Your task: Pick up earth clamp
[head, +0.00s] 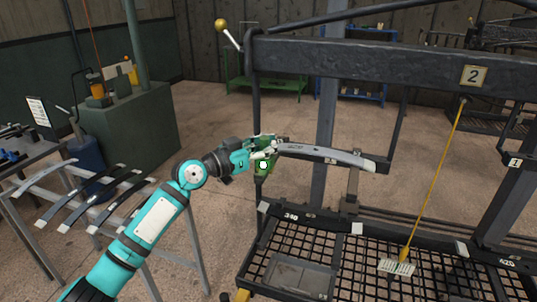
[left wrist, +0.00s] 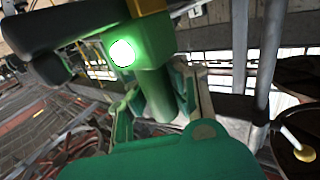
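A green fitting with a glowing round light, which looks like the earth clamp (head: 263,165), is at the left post of the rack in the head view. In the left wrist view the green body (left wrist: 155,95) and its light fill the middle. My left gripper (head: 266,149) is at its upper part, partly covering it. The wrist view shows pale fingers (left wrist: 165,100) on either side of the green part; whether they press on it is unclear. My right gripper is out of view.
A curved steel leaf (head: 325,152) lies just right of my left gripper, on the rack. The dark rack beam (head: 400,62) runs above. A mesh shelf (head: 350,262) is below. Leaves lie on a stand (head: 165,236) at left. A yellow cord (head: 437,175) hangs at right.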

